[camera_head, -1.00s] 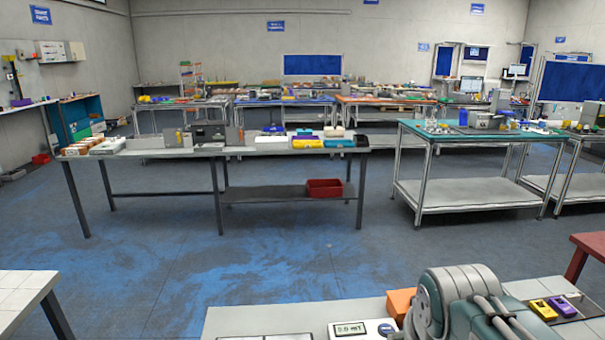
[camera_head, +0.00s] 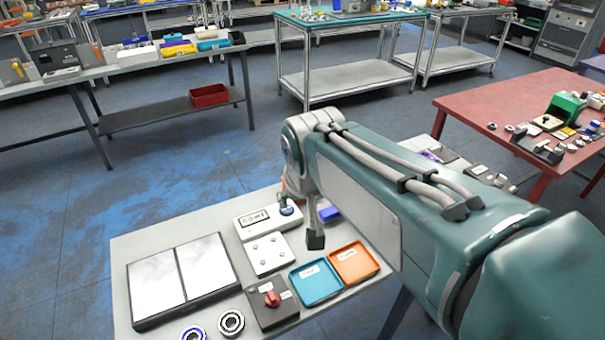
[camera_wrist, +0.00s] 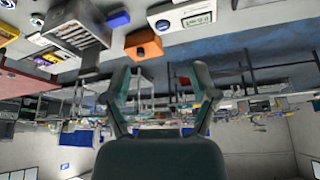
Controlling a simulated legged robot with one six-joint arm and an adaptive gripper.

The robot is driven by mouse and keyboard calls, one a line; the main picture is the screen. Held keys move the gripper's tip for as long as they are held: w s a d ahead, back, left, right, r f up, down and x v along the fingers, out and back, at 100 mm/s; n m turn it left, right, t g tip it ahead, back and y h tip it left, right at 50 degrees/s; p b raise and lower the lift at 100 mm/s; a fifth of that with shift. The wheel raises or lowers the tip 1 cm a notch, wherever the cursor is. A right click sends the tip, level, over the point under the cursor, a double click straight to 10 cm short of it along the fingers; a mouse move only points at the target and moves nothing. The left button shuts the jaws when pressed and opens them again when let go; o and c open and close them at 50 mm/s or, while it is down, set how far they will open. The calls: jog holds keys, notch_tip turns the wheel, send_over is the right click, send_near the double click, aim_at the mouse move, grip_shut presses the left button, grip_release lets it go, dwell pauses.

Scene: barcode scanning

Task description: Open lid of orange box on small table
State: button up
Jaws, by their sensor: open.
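The orange box (camera_wrist: 144,44) shows in the wrist view, which looks upside down, just above the gap between my fingers. A dark round mark is on its face. I cannot clearly tell its lid's state. In the head view my arm hides most of the box. My gripper (camera_wrist: 156,74) is open and empty in the wrist view, with both fingers spread and apart from the box. The gripper's fingers are not clear in the head view. The small table (camera_head: 130,250) stands at the bottom of the head view, under my arm.
On the small table are a display device (camera_head: 262,220), a blue tray (camera_head: 315,284), an orange tray (camera_head: 354,264), a red-knob switch box (camera_head: 272,301) and two dark-framed panels (camera_head: 182,280). A red table (camera_head: 520,98) stands right. Blue floor lies open at left.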

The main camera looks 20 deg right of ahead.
jog(key=w+d+f+m+g+h, duration=0.1)
jog(key=w+d+f+m, duration=0.3)
jog(key=w, duration=0.7)
jog(key=w+d+f+m+h, duration=0.1)
jog(key=w+d+f, duration=0.45)
jog(key=w, duration=0.45)
jog(key=x, duration=1)
jog(key=shift+d, duration=0.2)
jog(key=shift+c, duration=0.3)
grip_shut()
